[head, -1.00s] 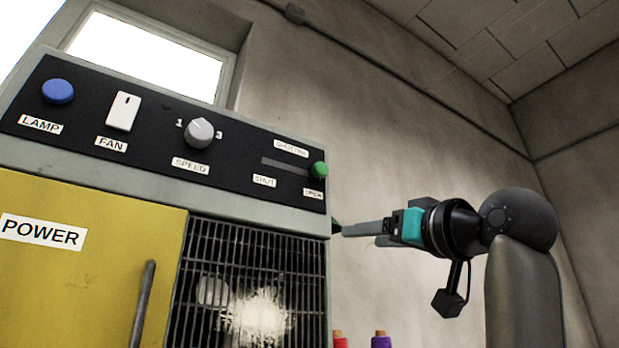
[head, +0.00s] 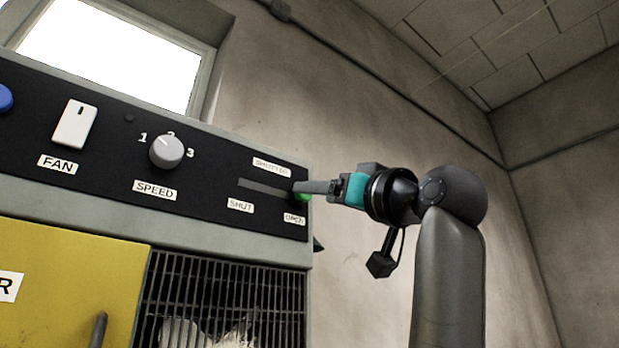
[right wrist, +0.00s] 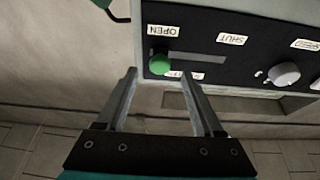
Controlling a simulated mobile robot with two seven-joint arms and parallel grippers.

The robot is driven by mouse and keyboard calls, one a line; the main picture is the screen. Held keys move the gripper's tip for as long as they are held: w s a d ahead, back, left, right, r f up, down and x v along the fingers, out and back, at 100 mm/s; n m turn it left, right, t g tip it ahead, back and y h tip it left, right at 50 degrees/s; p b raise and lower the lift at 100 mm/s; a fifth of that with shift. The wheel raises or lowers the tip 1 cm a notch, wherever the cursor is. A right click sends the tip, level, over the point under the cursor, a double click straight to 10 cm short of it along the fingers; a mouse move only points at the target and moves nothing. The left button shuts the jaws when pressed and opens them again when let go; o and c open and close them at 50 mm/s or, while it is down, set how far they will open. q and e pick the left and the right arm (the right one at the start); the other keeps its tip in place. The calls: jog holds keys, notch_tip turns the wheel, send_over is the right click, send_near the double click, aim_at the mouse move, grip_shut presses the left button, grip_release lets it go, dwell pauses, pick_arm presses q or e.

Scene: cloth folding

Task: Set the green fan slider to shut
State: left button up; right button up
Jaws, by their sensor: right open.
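The green slider knob (head: 304,197) is at the right end of its slot (head: 262,187), above the OPEN label (head: 294,220). The SHUT label (head: 240,205) is under the slot's left end. My right gripper (head: 298,188) is at the knob, and a finger hides part of it in the head view. In the upside-down right wrist view, the green knob (right wrist: 160,64) shows just ahead of the open fingertips (right wrist: 159,73), lined up with the gap. I cannot tell whether they touch it. My left gripper is not in view.
The black panel (head: 215,160) also carries a FAN rocker switch (head: 74,123), a SPEED dial (head: 166,151) and part of a blue button (head: 4,98). A grille (head: 225,290) and a yellow door (head: 70,270) are below. The wall side at right is clear.

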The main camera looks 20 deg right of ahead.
jog(key=p+x, duration=0.1)
jog(key=x, duration=0.3)
jog(key=shift+p, duration=0.3)
grip_shut()
dwell(0.3)
dwell(0.9)
